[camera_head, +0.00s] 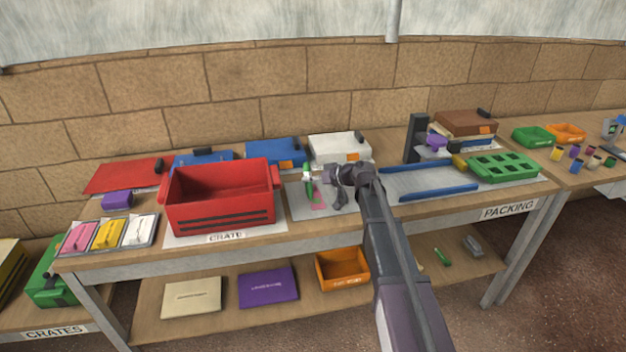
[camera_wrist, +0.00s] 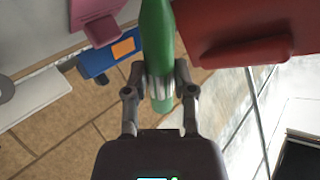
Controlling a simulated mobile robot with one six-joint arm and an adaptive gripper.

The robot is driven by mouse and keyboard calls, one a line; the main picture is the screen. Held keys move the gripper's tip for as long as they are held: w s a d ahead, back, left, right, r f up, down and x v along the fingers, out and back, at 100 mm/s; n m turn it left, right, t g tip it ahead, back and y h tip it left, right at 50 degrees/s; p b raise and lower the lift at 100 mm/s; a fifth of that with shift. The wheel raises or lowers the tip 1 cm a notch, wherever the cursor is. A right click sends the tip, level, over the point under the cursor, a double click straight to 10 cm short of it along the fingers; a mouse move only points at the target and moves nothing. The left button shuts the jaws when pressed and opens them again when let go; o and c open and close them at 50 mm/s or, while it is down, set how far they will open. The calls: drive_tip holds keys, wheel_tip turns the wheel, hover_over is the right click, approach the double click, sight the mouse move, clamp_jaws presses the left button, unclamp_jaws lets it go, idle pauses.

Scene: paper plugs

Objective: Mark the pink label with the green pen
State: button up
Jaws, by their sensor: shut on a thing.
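My gripper (camera_head: 322,187) is over the grey mat to the right of the red crate in the head view. In the wrist view, its two fingers (camera_wrist: 160,82) are closed on the green pen (camera_wrist: 156,40), which runs up out of the top edge. The pen also shows in the head view (camera_head: 308,188), roughly upright at the fingertips. A small pink piece (camera_head: 318,206), likely the pink label, lies on the mat just below the pen. A pink shape (camera_wrist: 97,20) is left of the pen in the wrist view. I cannot tell whether the pen touches the label.
The red crate (camera_head: 220,200) stands close on the left. Behind are a blue case (camera_head: 276,152) and a white case (camera_head: 340,147). Blue rails (camera_head: 438,192) and a green holder (camera_head: 502,167) are on the right. Pink, yellow and white items lie in a tray at far left.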

drive_tip(key=shift+r+p, duration=3.05)
drive_tip(key=shift+r+p, duration=1.5)
